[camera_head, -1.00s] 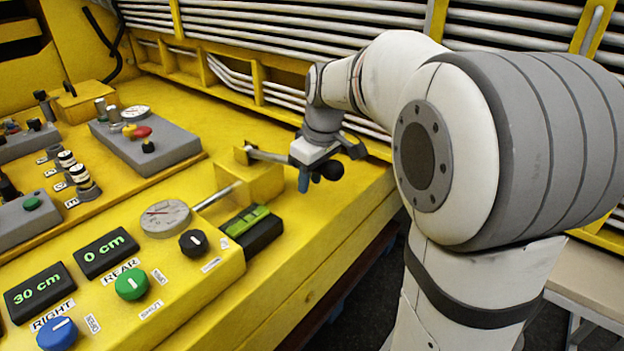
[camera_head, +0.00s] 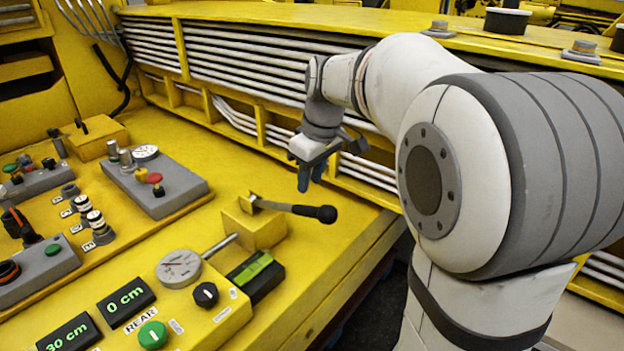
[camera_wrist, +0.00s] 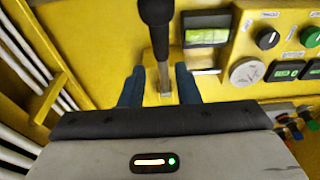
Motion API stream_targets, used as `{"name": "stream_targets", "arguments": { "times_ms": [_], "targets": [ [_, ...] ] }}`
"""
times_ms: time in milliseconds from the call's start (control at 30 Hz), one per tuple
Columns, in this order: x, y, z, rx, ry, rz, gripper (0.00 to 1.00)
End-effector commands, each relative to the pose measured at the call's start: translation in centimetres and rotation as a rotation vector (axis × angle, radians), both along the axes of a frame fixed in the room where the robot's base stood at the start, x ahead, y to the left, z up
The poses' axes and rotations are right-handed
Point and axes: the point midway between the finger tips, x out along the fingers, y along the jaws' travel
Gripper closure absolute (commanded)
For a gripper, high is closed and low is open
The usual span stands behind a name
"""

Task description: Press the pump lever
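The pump lever is a metal rod with a black handle (camera_head: 326,214), set in a yellow block (camera_head: 255,228) on the yellow panel. It sticks out to the right, close to level. My gripper (camera_head: 304,178) has blue fingers pointing down, above and behind the lever in the head view, apart from it. In the wrist view, my gripper (camera_wrist: 159,70) has its two fingers spread, with the lever rod (camera_wrist: 162,78) showing in the gap between them. The black handle (camera_wrist: 156,14) runs out of the top of that view. My gripper is open and holds nothing.
A round gauge (camera_head: 179,268), a black knob (camera_head: 206,294) and a green-lit level display (camera_head: 256,272) stand near the block. A grey box (camera_head: 160,187) with buttons lies at the left. White pipes (camera_head: 262,62) run behind my arm. The panel's right edge is close to the handle.

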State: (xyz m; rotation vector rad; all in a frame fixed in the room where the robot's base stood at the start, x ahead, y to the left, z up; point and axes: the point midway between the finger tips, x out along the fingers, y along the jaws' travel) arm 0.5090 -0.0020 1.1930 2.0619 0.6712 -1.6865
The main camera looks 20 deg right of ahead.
Motion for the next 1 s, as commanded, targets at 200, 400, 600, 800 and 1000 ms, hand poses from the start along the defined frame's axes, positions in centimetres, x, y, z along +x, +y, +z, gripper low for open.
{"name": "stream_targets", "arguments": {
  "times_ms": [200,400,600,800,1000],
  "targets": [
    [0.0,0.0,1.8,-0.001,0.001,0.000,0.71],
    [0.0,0.0,1.7,0.000,0.000,0.000,0.71],
    [0.1,-1.0,2.1,0.048,-0.011,-0.033,0.87],
    [-0.3,-3.3,5.0,0.189,-0.052,-0.084,1.00],
    [-1.0,-4.4,7.5,0.272,-0.084,-0.092,1.00]
  ]
}}
